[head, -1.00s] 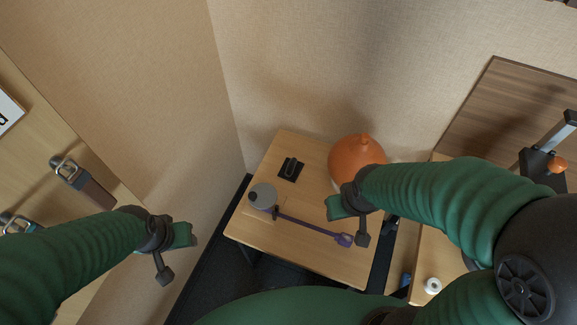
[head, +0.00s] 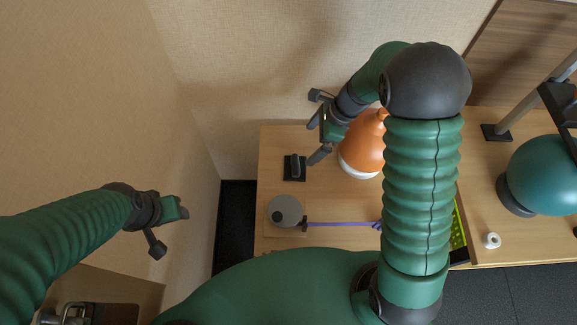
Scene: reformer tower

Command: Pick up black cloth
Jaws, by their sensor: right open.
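A small black square item (head: 295,168) lies on the wooden table (head: 276,146), left of the orange vessel. It has a raised dark loop or fold on top; I cannot tell for sure that it is the black cloth. My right gripper (head: 314,127) is open and empty, above the back of the table, just up and right of the black item and apart from it. My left gripper (head: 169,229) hangs at the left, its fingers spread and empty, away from the table.
An orange rounded vessel (head: 362,150) stands close to my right gripper, partly hidden by my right arm. A grey disc (head: 285,211) and a purple rod (head: 342,224) lie nearer. A teal sphere (head: 545,175) and a white roll (head: 492,240) are at the right.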

